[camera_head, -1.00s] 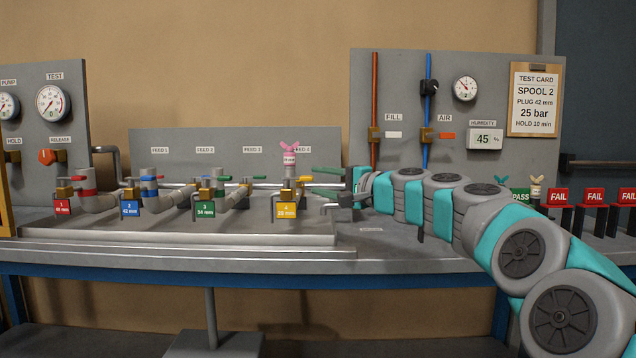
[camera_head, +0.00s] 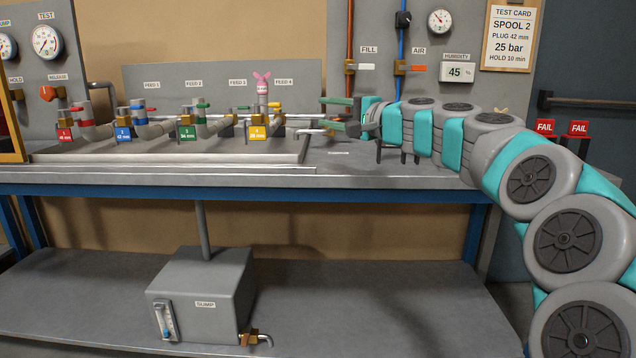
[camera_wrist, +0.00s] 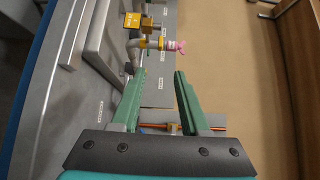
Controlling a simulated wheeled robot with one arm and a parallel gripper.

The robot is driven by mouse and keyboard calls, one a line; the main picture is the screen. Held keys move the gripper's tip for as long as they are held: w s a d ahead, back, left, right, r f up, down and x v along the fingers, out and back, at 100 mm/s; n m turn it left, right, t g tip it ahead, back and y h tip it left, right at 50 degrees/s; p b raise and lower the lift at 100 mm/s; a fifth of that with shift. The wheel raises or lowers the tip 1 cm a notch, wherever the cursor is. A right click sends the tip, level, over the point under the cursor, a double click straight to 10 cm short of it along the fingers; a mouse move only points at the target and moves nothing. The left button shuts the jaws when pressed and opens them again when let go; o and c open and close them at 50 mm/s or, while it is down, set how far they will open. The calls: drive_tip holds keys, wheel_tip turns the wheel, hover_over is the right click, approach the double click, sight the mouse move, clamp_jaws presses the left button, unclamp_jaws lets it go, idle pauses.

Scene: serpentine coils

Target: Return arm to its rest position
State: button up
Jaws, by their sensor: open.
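My gripper (camera_head: 330,115) is at the end of my grey and teal arm, above the right part of the bench. Its two green fingers are apart with nothing between them, pointing left toward the feed spools. In the wrist view my gripper (camera_wrist: 155,88) also shows open and empty. Beyond its fingertips stand the yellow tag of feed 4 (camera_wrist: 133,22) and the pink plug (camera_wrist: 175,46). In the head view the pink plug (camera_head: 262,86) stands upright above the yellow 4 tag (camera_head: 258,132), left of my gripper and apart from it.
The bench (camera_head: 380,172) carries a tray (camera_head: 165,156) with several tagged spools. A panel with fill and air valves (camera_head: 400,67) stands behind my arm. Red FAIL signs (camera_head: 545,127) are at the right. A sump box (camera_head: 200,290) sits on the lower shelf.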

drive_tip(key=s+a+f+n+g+h, duration=0.2)
drive_tip(key=s+a+f+n+g, duration=0.15)
drive_tip(key=s+f, duration=0.75)
drive_tip(key=s+a+f+n+g+h, duration=0.25)
drive_tip(key=s+f+n+g, duration=0.2)
drive_tip(key=s+f, duration=0.7)
drive_tip(key=s+d+f+g+h, duration=0.2)
drive_tip(key=s+d+f, duration=0.4)
drive_tip(key=s, duration=0.4)
drive_tip(key=s+d+f+g+h, duration=0.2)
drive_tip(key=s+d+f, duration=0.3)
drive_tip(key=s, duration=0.5)
drive_tip(key=s+d+f+n+g+h, duration=0.1)
drive_tip(key=s+d+f+g+h, duration=0.1)
drive_tip(key=s+d+f+h, duration=0.2)
drive_tip(key=s+d+f, duration=0.2)
drive_tip(key=s+d, duration=0.2)
drive_tip(key=s, duration=0.2)
drive_tip(key=shift+s+f+g, duration=0.25)
drive_tip(key=shift+f+g, duration=0.1)
drive_tip(key=shift+g, duration=0.05)
drive_tip(key=shift+o, duration=0.4)
drive_tip(key=shift+a, duration=0.2)
